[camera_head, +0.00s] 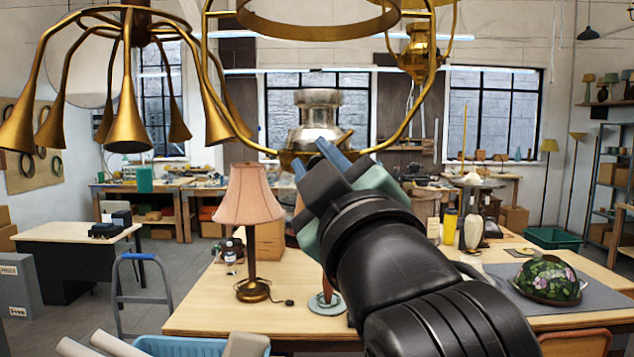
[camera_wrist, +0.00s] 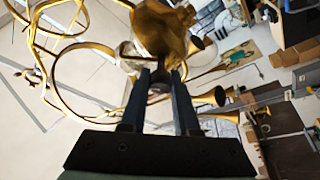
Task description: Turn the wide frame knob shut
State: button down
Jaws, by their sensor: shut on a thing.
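The wide frame (camera_head: 436,62) is a hanging brass lamp frame with tall curved side arms and a ring on top. It carries a silver-and-brass body (camera_head: 319,118) at its bottom. My gripper (camera_head: 312,160) reaches up from below, its blue fingers just under this body. In the wrist view my gripper (camera_wrist: 160,76) has its two fingers on either side of a small dark knob (camera_wrist: 158,84) below a brass part (camera_wrist: 162,32). The fingers are shut on the knob. In the head view the knob is hidden by my gripper. How far it is turned cannot be told.
A many-armed brass chandelier (camera_head: 128,128) hangs at the left, and another brass lamp (camera_head: 418,52) hangs behind the frame. Below stands a wooden table (camera_head: 200,311) with a pink-shaded lamp (camera_head: 249,195) and a floral glass shade (camera_head: 547,278).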

jog(key=n+g+b, duration=0.1)
jog(key=n, duration=0.1)
jog(key=n+y+b, duration=0.1)
jog(key=n, duration=0.2)
jog(key=shift+f+g, duration=0.15)
jog(key=shift+g, duration=0.25)
jog(key=shift+n+g, duration=1)
jog(key=shift+n, duration=1.6)
jog(key=c, duration=0.6)
grip_release()
jog(key=shift+a, duration=0.1)
jog(key=shift+c, duration=0.2)
jog(key=shift+f, duration=0.1)
